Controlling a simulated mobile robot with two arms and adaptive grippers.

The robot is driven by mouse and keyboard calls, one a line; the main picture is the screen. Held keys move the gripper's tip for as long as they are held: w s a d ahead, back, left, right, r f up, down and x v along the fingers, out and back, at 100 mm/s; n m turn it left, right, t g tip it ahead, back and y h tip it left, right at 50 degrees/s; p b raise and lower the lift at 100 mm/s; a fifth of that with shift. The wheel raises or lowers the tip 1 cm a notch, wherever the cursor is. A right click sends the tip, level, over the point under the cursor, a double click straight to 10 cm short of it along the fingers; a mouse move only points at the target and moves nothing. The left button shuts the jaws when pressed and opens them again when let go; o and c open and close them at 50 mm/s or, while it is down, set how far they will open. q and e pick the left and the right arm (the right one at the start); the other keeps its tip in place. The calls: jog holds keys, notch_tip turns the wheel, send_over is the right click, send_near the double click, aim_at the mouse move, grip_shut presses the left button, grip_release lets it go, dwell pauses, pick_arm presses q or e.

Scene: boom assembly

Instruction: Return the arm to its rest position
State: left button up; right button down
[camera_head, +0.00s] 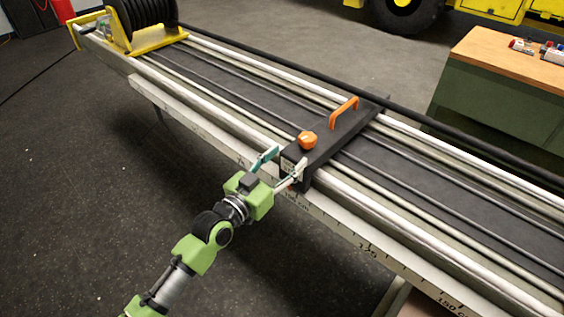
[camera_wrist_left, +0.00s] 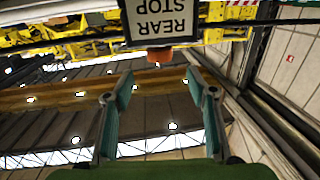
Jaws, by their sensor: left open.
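My left arm comes up from the lower left in the head view. Its gripper (camera_head: 287,163) is open, with its teal fingertips close to the near end of a black stop block (camera_head: 334,144). The block lies across the rails of the long boom (camera_head: 230,88) and has an orange knob (camera_head: 308,140) and an orange handle (camera_head: 344,110). I cannot tell whether the fingers touch it. In the left wrist view the open fingers (camera_wrist_left: 162,88) have nothing between them, and an upside-down "REAR STOP" label (camera_wrist_left: 160,18) is beyond them. My right gripper is not in view.
A ruler strip (camera_head: 367,246) runs along the boom's near side. A black cable reel (camera_head: 140,14) on a yellow frame stands at the far left end. A green cabinet (camera_head: 490,105) with a wooden top is at the right. The dark floor (camera_head: 80,200) at left is clear.

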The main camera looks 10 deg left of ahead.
pick_arm(q)
jog(key=shift+s+a, duration=0.4)
jog(key=shift+s, duration=0.2)
